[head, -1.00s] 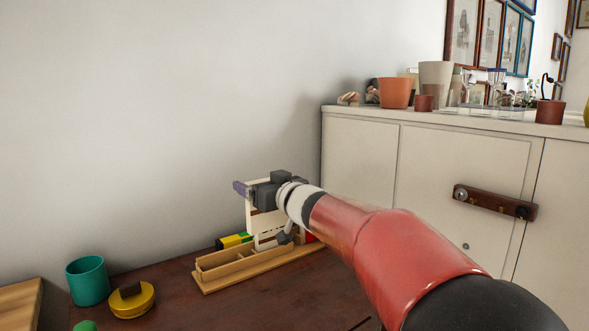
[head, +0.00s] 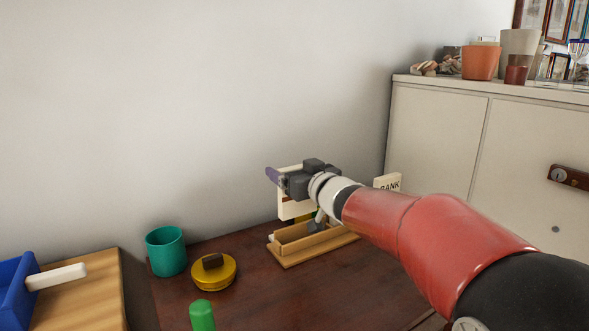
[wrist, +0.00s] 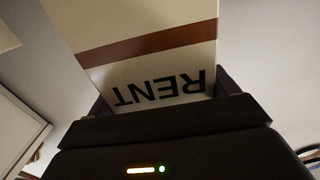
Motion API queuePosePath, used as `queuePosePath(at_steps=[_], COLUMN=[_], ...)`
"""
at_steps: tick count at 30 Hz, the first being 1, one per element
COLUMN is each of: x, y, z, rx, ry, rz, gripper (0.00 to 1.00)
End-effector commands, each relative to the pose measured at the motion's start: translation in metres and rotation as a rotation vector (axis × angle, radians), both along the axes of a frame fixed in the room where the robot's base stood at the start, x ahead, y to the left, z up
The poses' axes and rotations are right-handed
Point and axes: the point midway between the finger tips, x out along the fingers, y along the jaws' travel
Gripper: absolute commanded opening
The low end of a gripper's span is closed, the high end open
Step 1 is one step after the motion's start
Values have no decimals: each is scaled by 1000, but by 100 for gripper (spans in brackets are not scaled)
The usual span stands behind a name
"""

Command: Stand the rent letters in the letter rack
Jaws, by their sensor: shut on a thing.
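My gripper (head: 281,181) is shut on a cream letter (head: 290,208) with a brown band. In the wrist view the letter (wrist: 150,50) reads RENT upside down between my fingers. In the head view it hangs down from my gripper, behind and left of a light wooden rack or tray (head: 297,262) on the dark table. I cannot tell whether the letter touches the rack. My gripper and arm hide part of the rack. A cream card reading BANK (head: 388,183) shows just behind my arm; what holds it is hidden.
A teal cup (head: 166,252), a round yellow tin (head: 214,272) and a green object (head: 202,316) stand left of the rack. A wooden board (head: 95,290) with a blue container (head: 14,290) is further left. A white cabinet (head: 435,125) stands at right, the wall behind.

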Motion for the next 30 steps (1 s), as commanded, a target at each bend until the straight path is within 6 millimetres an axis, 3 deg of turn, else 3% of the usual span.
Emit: queuePosePath(at_steps=[16,30], x=[0,0], y=[0,0], z=[-46,-49], rx=[1,1], ry=[0,-1], rz=[0,0], gripper=[61,61])
